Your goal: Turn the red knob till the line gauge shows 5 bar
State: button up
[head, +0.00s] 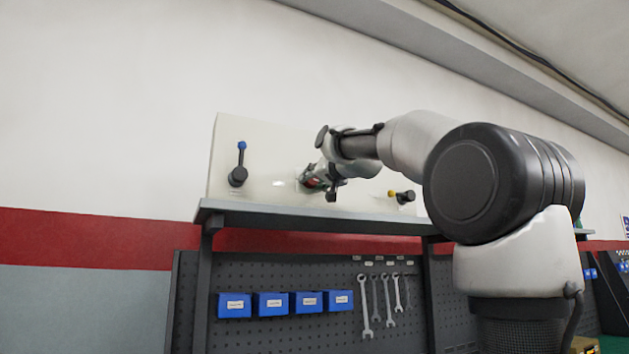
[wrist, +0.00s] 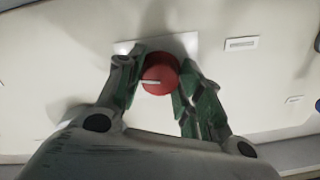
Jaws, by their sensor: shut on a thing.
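The red knob (wrist: 160,74) sits on the pale panel and shows between my fingers in the wrist view. A white pointer line on its face points to the left. My gripper (wrist: 158,82) is shut on the knob, one green-padded finger at each side. In the head view my gripper (head: 318,180) is at the panel (head: 270,150) and mostly covers the knob. The line gauge's face and reading cannot be made out in either view.
A blue-tipped lever (head: 240,165) is on the panel's left, and a yellow-tipped handle (head: 402,196) is to the right of my gripper. A grey shelf (head: 310,217) runs below the panel. Blue bins (head: 271,303) and several wrenches (head: 364,305) hang underneath.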

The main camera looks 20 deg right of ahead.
jog(key=m, duration=0.4)
jog(key=shift+m+h, duration=0.3)
jog(key=shift+m, duration=0.1)
jog(key=m, duration=0.5)
jog(key=shift+a, duration=0.1)
jog(key=o, duration=1)
jog(key=shift+o, duration=0.2)
jog(key=s, duration=1.2)
jog(key=shift+f, duration=0.35)
